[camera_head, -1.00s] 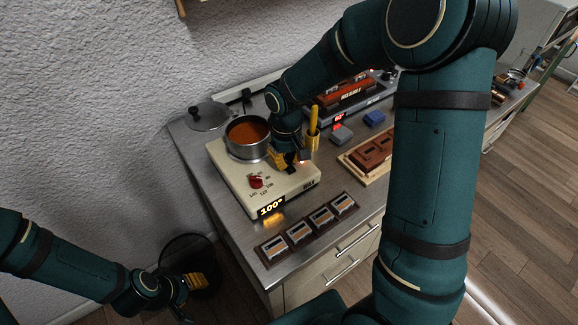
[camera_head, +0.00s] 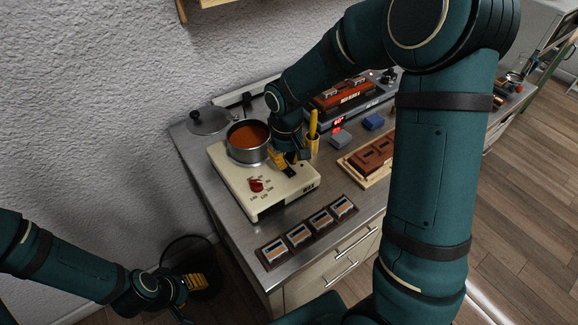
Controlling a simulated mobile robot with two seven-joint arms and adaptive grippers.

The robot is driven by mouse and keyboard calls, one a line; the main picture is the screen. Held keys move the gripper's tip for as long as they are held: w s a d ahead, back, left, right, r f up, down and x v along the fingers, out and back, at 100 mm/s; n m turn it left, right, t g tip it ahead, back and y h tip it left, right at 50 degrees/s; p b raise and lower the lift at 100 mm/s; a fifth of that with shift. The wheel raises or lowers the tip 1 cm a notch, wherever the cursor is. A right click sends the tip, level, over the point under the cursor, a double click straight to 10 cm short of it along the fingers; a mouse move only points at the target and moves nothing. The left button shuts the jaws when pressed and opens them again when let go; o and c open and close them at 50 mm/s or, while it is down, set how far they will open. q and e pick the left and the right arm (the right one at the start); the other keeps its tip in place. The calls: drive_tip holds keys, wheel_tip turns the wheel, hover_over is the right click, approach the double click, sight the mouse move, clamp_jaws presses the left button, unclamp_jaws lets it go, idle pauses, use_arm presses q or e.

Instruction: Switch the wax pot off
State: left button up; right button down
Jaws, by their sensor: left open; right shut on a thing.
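The wax pot is a steel pot (camera_head: 247,150) of orange-brown wax on a cream base (camera_head: 236,182). A red knob (camera_head: 257,185) sits on the base's top. The display (camera_head: 271,207) on its front is dark. My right gripper (camera_head: 287,170) reaches down to the right part of the base, beside the pot. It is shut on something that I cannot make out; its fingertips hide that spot. My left gripper (camera_head: 196,283) is open and empty, low at the left, away from the bench and near a dark bin (camera_head: 178,250).
A lid (camera_head: 208,122) lies behind the pot. A yellow holder (camera_head: 313,143), grey and blue blocks (camera_head: 374,120), and a wooden tray (camera_head: 350,170) stand to the right. A dark rack (camera_head: 266,256) of several small pieces lies along the front edge. My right arm covers the bench's right part.

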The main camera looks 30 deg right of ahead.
drive_tip(key=shift+r+p, duration=1.55)
drive_tip(key=shift+r, duration=0.8)
